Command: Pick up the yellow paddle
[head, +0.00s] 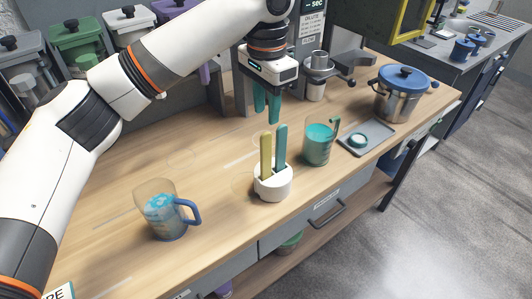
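The yellow paddle (266,153) stands upright in a white holder (273,187) on the wooden bench. A teal paddle (281,148) stands in the same holder, just to its right. My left gripper (267,104) hangs above and behind the holder, with its two teal fingers pointing down. The fingers are apart and nothing shows between them. The fingertips are above the paddle tops in the picture and appear clear of them. My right gripper is not in view.
A clear jug with blue liquid (163,212) stands left of the holder. A beaker with teal liquid (318,145) stands close on its right. Further right are a grey tray (366,137) and a steel pot with a blue lid (398,97). Lidded bins (75,42) line the back left.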

